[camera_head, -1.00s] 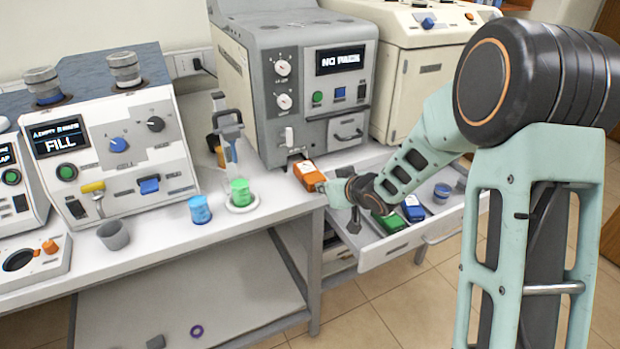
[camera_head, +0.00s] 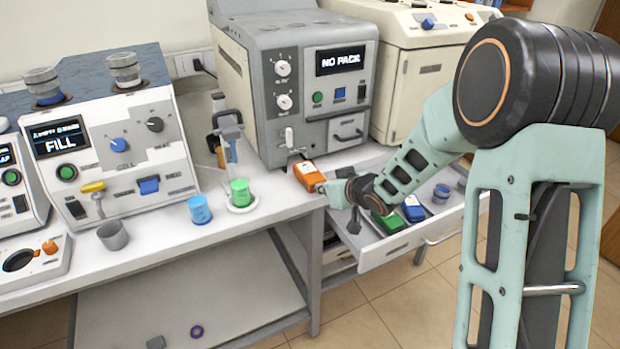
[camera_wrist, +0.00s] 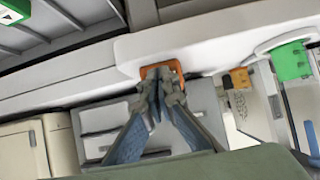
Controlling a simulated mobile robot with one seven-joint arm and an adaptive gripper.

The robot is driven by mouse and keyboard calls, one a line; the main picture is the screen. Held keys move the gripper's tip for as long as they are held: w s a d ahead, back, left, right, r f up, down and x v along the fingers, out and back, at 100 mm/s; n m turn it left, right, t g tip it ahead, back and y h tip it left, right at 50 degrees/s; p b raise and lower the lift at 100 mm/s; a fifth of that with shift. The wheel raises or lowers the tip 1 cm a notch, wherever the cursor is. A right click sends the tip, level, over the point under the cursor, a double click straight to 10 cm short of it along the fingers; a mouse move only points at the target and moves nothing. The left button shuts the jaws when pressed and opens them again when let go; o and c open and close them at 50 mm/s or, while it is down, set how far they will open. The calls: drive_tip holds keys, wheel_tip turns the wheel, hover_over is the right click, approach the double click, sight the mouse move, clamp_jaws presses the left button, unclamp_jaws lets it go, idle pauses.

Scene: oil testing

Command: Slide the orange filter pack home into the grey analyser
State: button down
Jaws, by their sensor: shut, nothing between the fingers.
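The orange filter pack (camera_head: 308,174) lies on the white bench in front of the grey analyser (camera_head: 262,95). Its far end is close to the analyser's lower front; whether it enters the opening there is unclear. The analyser's display (camera_head: 341,60) reads "NO PACK". My gripper (camera_head: 323,187) is at the pack's near end, on the side away from the analyser. In the wrist view my gripper (camera_wrist: 158,84) is shut and empty, with its fingertips in front of the orange pack (camera_wrist: 163,68). I cannot tell whether they touch it.
An open drawer (camera_head: 400,245) below the bench holds a green pack (camera_head: 390,222) and a blue pack (camera_head: 413,208). A green cup (camera_head: 241,192) and a blue cup (camera_head: 200,210) stand left of the orange pack. A cream machine (camera_head: 415,75) stands right of the analyser.

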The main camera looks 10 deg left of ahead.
sight(309, 171)
drive_tip(key=shift+w, duration=0.15)
drive_tip(key=shift+w+a+f+p, duration=0.1)
drive_tip(key=shift+w+a+p, duration=0.1)
drive_tip(key=shift+w+a, duration=0.85)
drive_tip(key=shift+w+a+r+p, duration=0.15)
drive_tip(key=shift+w+a, duration=0.5)
drive_tip(key=shift+w, duration=0.7)
drive_tip(key=shift+w+a+f+p, duration=0.15)
drive_tip(key=shift+w+a+p, duration=0.1)
drive_tip(key=shift+w+a, duration=0.8)
drive_tip(key=shift+w+d, duration=0.15)
drive_tip(key=shift+d, duration=0.1)
drive_tip(key=shift+f+p+v, duration=0.2)
drive_tip(key=shift+p+v, duration=0.4)
drive_tip(key=shift+v, duration=1.35)
drive_tip(key=shift+f+p+v, duration=0.15)
drive_tip(key=shift+p+v, duration=0.4)
drive_tip(key=shift+v, duration=1.4)
drive_tip(key=shift+s+d+r, duration=0.15)
drive_tip(key=shift+s+d, duration=0.3)
drive_tip(key=shift+s, duration=0.25)
